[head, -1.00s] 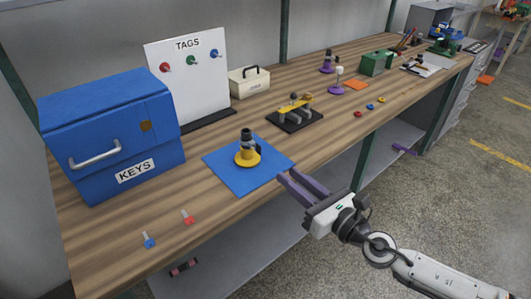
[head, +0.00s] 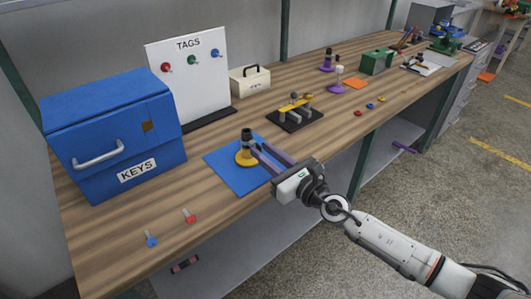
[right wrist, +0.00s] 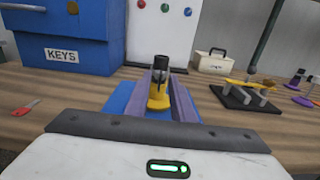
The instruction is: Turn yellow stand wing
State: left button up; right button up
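The yellow stand (head: 244,159) stands upright on a blue mat (head: 226,174), with a black and grey piece (head: 246,138) on top. In the right wrist view, the yellow stand (right wrist: 158,98) lies ahead between my two purple fingers, its yellow part reaching toward the camera. My right gripper (head: 260,150) is open, low over the mat, with its fingertips at the right side of the stand. I cannot tell whether a finger touches it. My left gripper is not in view.
A blue KEYS box (head: 112,130) stands left of the mat, and a white TAGS board (head: 190,75) behind it. A black rack with a yellow bar (head: 295,113) stands to the right. Red (head: 189,215) and blue (head: 151,239) tagged pieces lie near the front edge.

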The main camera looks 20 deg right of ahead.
grip_shut()
